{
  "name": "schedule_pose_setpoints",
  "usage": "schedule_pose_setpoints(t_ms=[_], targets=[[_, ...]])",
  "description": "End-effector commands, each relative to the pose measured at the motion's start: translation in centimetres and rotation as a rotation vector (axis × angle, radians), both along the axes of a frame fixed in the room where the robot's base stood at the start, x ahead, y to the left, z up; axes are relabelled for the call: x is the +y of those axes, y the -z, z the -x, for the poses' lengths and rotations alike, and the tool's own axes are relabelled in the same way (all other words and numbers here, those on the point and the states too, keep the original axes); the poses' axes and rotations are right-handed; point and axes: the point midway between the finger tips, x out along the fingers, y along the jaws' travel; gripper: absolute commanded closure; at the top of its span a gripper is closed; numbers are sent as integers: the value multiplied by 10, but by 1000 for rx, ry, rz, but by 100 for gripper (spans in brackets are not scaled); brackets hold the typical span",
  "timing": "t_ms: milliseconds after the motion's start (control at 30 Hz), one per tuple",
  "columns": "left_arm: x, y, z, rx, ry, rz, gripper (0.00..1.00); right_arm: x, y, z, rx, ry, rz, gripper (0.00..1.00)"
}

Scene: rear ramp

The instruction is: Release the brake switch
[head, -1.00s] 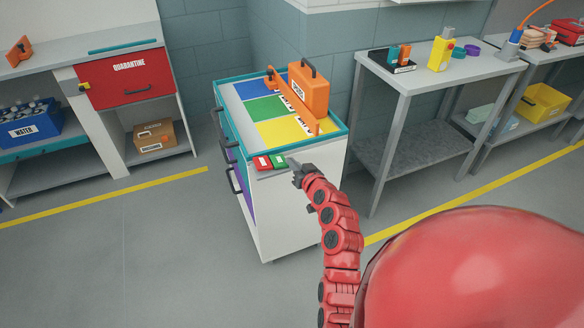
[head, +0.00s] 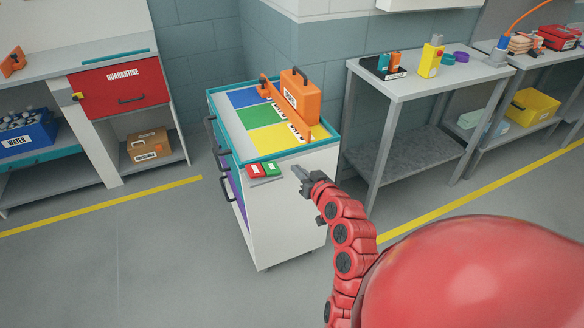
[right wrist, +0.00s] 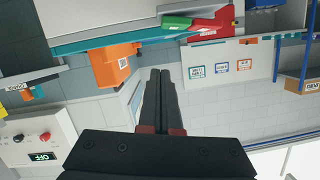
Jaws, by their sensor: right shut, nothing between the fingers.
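The brake switch, a red pad (head: 257,171) and a green pad (head: 272,169) side by side, sits on a small ledge at the upper front edge of the white cart (head: 285,215) in the head view. Which pad is pressed is too small to tell. My right gripper (head: 297,170) is shut and empty. Its tips are just right of the green pad, with a small gap in the picture. In the right wrist view the shut fingers (right wrist: 160,75) point ahead with nothing between them. My left gripper is not in view.
A grey workbench (head: 425,83) stands to the right and a red quarantine drawer (head: 120,87) to the left. The floor left of the cart is clear.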

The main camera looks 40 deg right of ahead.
Motion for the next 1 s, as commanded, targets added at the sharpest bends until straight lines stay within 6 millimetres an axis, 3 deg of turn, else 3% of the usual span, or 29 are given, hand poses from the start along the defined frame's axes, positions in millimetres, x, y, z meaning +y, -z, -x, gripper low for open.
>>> schedule_pose_setpoints(t_ms=[300,1000], targets=[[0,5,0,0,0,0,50,4,-5,21,-1,0,-2,100],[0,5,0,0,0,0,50,2,-5,13,-57,47,0,100]])
